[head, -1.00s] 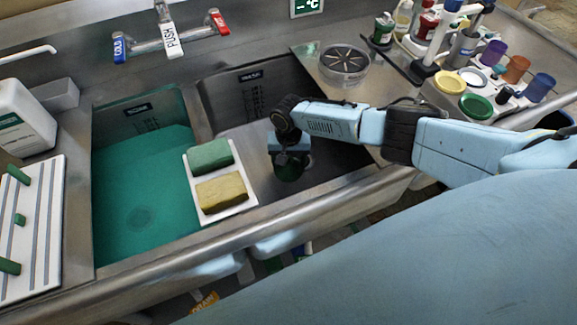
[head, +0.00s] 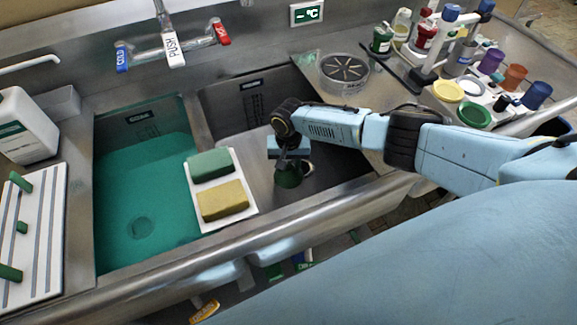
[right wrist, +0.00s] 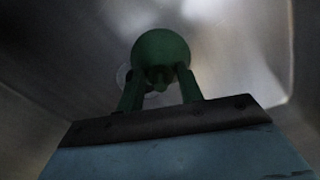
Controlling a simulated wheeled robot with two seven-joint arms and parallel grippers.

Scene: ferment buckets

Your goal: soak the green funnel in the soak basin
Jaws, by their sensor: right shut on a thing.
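The green funnel (head: 288,177) is in my right gripper (head: 291,163), over the empty right-hand basin (head: 335,165). In the right wrist view the funnel (right wrist: 161,50) shows its round green face, with the fingers of the right gripper (right wrist: 159,80) shut on it. The soak basin (head: 145,200) is the left one, filled with teal liquid, with a drain shape visible at its bottom. The funnel is to the right of it, outside the liquid. My left gripper is not in view.
A white tray with a green sponge (head: 211,164) and a yellow sponge (head: 222,200) lies between funnel and soak basin. The faucet (head: 173,45) stands behind. A white pegged rack (head: 45,235) is at the left. Bottles and coloured cups crowd the right counter.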

